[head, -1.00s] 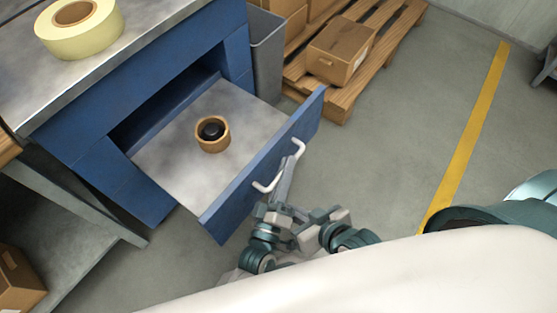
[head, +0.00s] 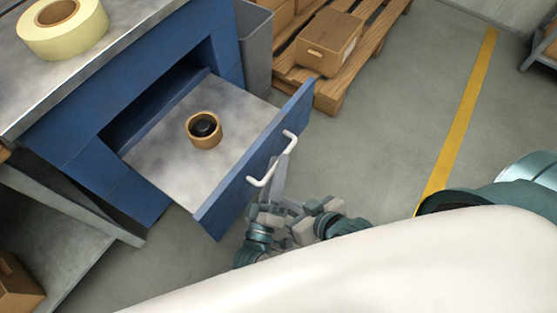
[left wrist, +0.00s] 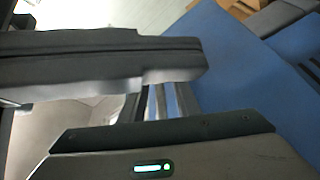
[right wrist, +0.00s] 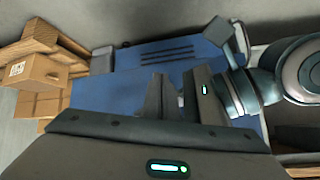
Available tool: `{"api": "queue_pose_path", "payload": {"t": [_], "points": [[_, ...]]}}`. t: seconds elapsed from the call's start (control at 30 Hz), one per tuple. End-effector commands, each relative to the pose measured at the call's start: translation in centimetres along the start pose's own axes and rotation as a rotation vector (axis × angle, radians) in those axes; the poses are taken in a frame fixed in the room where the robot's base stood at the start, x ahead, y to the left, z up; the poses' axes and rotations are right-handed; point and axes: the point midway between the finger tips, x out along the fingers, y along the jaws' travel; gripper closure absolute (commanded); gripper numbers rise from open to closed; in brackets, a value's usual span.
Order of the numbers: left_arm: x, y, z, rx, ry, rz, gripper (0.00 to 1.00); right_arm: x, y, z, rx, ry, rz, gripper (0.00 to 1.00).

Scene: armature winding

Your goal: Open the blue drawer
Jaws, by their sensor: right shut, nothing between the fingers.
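The blue drawer (head: 232,186) is pulled well out of the blue cabinet (head: 58,143), with its grey floor exposed. A white bar handle (head: 262,181) is on its front. My left gripper (head: 279,172) is at the handle, its fingers close to the bar; I cannot tell whether they grip it. My right gripper (head: 298,214) is lower, just in front of the drawer face. In the right wrist view its fingers (right wrist: 178,98) are shut and empty before the blue surface. The left wrist view shows blue panels (left wrist: 235,75), but the handle contact is unclear.
A tan ring with a black centre (head: 204,130) sits in the drawer. A yellow tape roll (head: 40,40) lies on the worktop. A grey bin (head: 255,45) and a pallet (head: 335,92) with cardboard boxes stand beyond.

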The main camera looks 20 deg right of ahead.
Motion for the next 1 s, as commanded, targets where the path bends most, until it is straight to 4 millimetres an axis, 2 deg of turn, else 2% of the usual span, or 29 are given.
{"api": "queue_pose_path", "payload": {"t": [0.63,0.8,1.0], "points": [[-12.3,-0.1,0.1,0.001,-0.004,-0.003,0.71,0.0,0.2,0.2,0.002,-0.011,0.003,1.00],[-14.6,-0.1,0.1,0.000,-0.003,-0.002,0.71,0.0,0.1,-0.1,0.000,0.005,0.003,1.00],[-15.7,0.0,0.0,0.000,-0.002,-0.001,0.71,0.0,0.0,-0.2,-0.001,0.009,0.001,1.00]]}}
